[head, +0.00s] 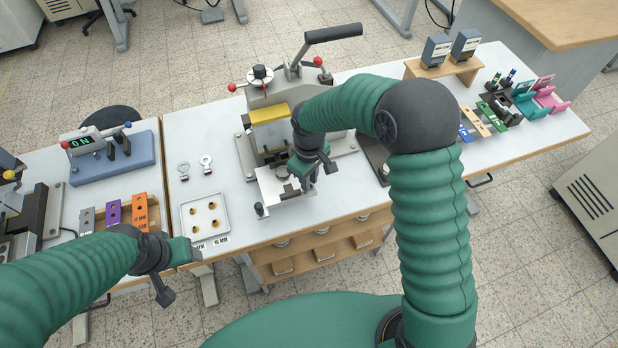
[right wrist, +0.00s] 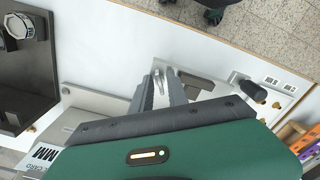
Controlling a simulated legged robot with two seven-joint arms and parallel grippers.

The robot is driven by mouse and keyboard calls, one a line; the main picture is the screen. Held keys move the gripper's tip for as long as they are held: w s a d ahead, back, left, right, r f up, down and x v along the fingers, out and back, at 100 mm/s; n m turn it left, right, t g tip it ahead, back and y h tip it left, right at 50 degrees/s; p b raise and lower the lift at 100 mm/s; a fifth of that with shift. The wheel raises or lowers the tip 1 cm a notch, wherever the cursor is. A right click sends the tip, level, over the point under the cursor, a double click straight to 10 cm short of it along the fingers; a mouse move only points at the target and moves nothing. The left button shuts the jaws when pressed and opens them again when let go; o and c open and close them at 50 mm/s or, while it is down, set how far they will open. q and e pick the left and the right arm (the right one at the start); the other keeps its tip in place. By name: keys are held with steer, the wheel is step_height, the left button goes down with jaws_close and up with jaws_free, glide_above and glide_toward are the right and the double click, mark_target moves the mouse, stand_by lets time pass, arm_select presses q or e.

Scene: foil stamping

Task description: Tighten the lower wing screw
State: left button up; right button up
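The grey stamping press (head: 268,92) stands mid-table with a pale work plate (head: 270,186) at its front. My right gripper (head: 309,178) is low over the right side of this plate. In the right wrist view its two grey fingers (right wrist: 160,88) are apart, with a small silver piece between or just beyond them. I cannot tell whether this piece is the lower wing screw or whether the fingers touch it. A black knob (right wrist: 252,91) sits at the plate's corner; it also shows in the head view (head: 260,210). My left gripper (head: 174,272) hangs by the table's front edge; its opening is unclear.
A white tray (head: 222,237) with several brass pieces lies left of the press. Two ring-ended metal pieces (head: 206,164) lie behind it. The blue-based gauge (head: 112,160) is farther left. The press lever (head: 334,33) rises at the back.

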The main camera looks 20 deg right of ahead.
steer(key=shift+c, duration=0.4)
jaws_close()
steer(key=shift+m, duration=0.3)
steer(key=m, duration=0.2)
steer(key=shift+r+m+p, duration=0.1)
steer(key=shift+m+p, duration=0.2)
steer(key=shift+p, duration=0.1)
steer(key=m+p, duration=0.1)
steer(key=m, duration=0.2)
steer(key=shift+m, duration=0.3)
steer(key=m+p, duration=0.1)
steer(key=m, duration=0.4)
steer(key=shift+a+p, duration=0.15)
steer(key=shift+p, duration=0.25)
steer(key=m+p, duration=0.1)
steer(key=m, duration=0.2)
steer(key=m+p, duration=0.1)
steer(key=m, duration=0.2)
steer(key=shift+w+a+r+m+p, duration=0.1)
steer(key=shift+w+m+p, duration=0.05)
steer(key=shift+m+p, duration=0.25)
steer(key=m+p, duration=0.2)
steer(key=m, duration=0.3)
steer(key=shift+w, duration=0.15)
steer(key=shift+m, duration=0.4)
